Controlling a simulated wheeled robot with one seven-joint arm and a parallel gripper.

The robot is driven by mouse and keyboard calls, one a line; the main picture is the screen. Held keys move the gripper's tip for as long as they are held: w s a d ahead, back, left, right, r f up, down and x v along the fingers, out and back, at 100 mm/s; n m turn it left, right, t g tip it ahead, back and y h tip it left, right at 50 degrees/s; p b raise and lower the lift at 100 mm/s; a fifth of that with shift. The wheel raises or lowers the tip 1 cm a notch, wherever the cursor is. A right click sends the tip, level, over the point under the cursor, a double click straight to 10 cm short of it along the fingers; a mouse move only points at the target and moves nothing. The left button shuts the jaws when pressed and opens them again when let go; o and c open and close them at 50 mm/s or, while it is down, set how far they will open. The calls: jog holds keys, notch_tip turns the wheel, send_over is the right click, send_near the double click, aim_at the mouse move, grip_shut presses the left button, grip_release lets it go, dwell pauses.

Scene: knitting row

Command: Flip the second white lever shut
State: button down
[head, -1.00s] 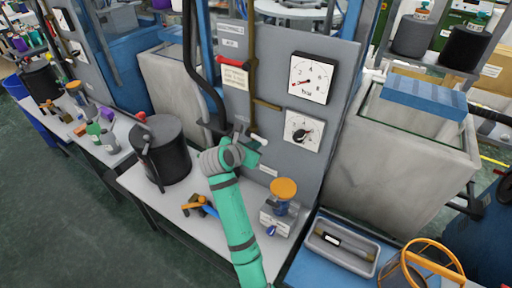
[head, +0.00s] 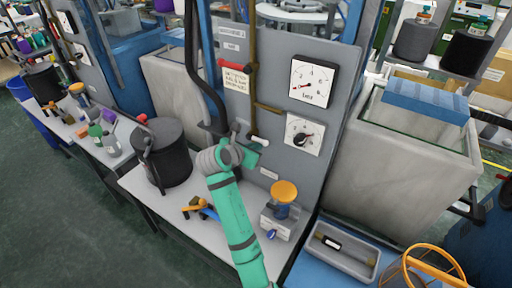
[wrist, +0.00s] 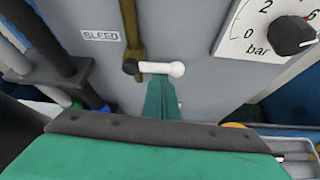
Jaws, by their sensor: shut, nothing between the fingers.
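A white lever (wrist: 162,68) with a dark hub sits at the lower end of a brown pipe (wrist: 132,25) on the grey panel, under a BLEED label's level. It lies sideways, across the pipe's line, with its white end to the right. In the head view the white lever (head: 259,140) shows just above my gripper (head: 254,154). My gripper (wrist: 162,90) is shut and empty, its green fingertips right below the lever's white handle in the wrist view. I cannot tell whether they touch it.
A red lever (head: 231,65) is higher on the panel. Two dials (head: 312,82) (head: 303,134) are to the right. A black drum (head: 168,155), an orange-handled tool (head: 198,208) and an orange-topped valve (head: 284,195) stand on the bench. Dark hoses (wrist: 60,55) run left of the lever.

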jog(key=shift+f, duration=0.1)
jog(key=s+a+r, duration=0.1)
jog(key=s+a, duration=0.3)
jog(key=s, duration=0.4)
jog(key=shift+s+a+r, duration=0.15)
jog(key=shift+a+r, duration=0.05)
jog(key=shift+a, duration=0.15)
jog(key=shift+d+f, duration=0.1)
